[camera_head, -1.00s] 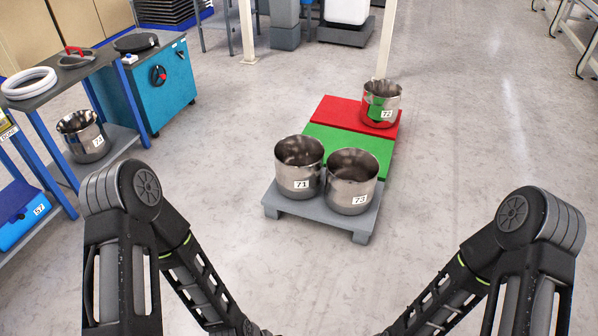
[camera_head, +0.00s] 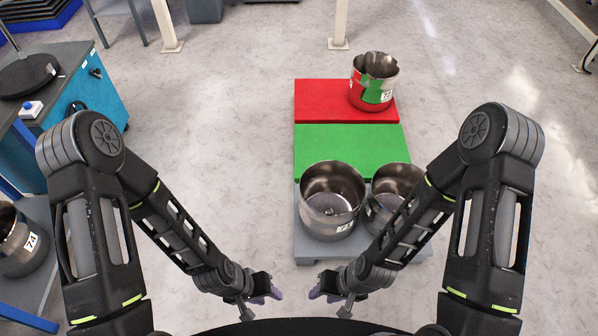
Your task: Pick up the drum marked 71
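The drum marked 71 (camera_head: 332,202) is an open-topped, shiny metal pot. It stands upright at the left of the grey end of a low platform (camera_head: 308,246). Its white label faces me but is hard to read now; the earlier frame shows 71. Drum 73 (camera_head: 397,182) stands close on its right, partly hidden by my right arm. My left gripper (camera_head: 262,291) and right gripper (camera_head: 328,290) are low in the view, nearer to me than drum 71 and apart from it. Both look empty, with purple tips facing each other. Their finger opening is unclear.
Green (camera_head: 345,148) and red (camera_head: 320,100) panels lie beyond the grey end. Drum 72 (camera_head: 374,82) stands on the red panel. Drum 74 (camera_head: 20,240) sits on a shelf at left, near a blue cabinet (camera_head: 85,95). The floor left of the platform is clear.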

